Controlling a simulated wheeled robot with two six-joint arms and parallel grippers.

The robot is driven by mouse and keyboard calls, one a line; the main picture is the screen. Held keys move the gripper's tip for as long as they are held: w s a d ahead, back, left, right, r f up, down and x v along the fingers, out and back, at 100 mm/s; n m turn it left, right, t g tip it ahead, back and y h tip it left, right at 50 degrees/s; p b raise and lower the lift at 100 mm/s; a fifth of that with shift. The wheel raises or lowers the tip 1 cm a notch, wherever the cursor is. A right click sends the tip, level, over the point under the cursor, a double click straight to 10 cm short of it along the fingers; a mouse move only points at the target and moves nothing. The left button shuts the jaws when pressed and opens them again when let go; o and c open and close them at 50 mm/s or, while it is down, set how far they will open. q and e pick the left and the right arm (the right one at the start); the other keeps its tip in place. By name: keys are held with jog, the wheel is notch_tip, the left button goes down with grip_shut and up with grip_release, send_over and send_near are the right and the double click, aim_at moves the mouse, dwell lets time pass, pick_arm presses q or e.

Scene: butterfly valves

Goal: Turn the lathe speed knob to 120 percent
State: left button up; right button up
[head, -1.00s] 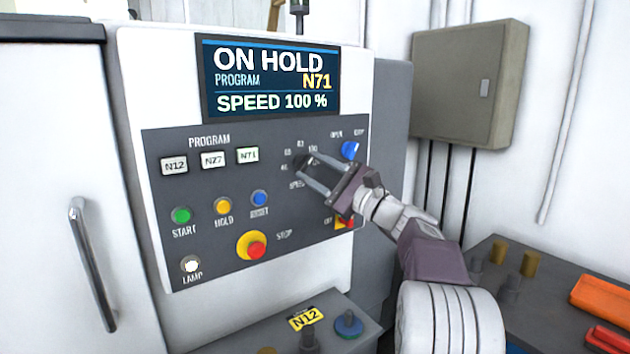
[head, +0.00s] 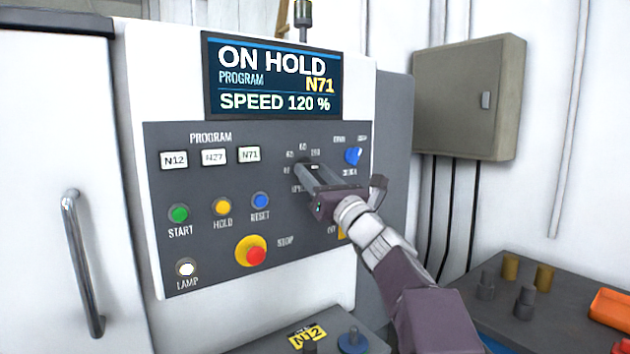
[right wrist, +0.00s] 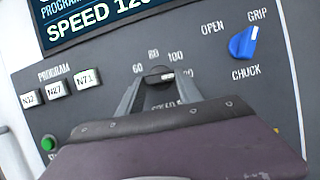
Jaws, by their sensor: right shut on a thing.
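The lathe's speed knob is a dark round knob that shows in the right wrist view (right wrist: 157,76), with its scale numbers around it and its white mark pointing right. My right gripper (head: 304,172) is shut on it; in the right wrist view its two fingers (right wrist: 160,82) stand on either side of the knob. The lathe display (head: 272,78) reads ON HOLD, PROGRAM N71, SPEED 120 %. In the head view the gripper hides most of the knob and part of its scale. My left gripper is not in view.
A blue chuck switch (head: 353,156) sits close to the right of the knob. The red and yellow stop button (head: 252,252) and the program keys (head: 212,157) are to the left. A grey box (head: 468,98) hangs on the wall. A bench with pegs (head: 500,300) stands at lower right.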

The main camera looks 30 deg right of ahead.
jog(key=shift+f+m+h, duration=0.15)
jog(key=shift+m+h, duration=0.45)
jog(key=shift+m, duration=0.4)
jog(key=o, duration=1.4)
jog(key=b+v, duration=0.2)
jog(key=v, duration=0.7)
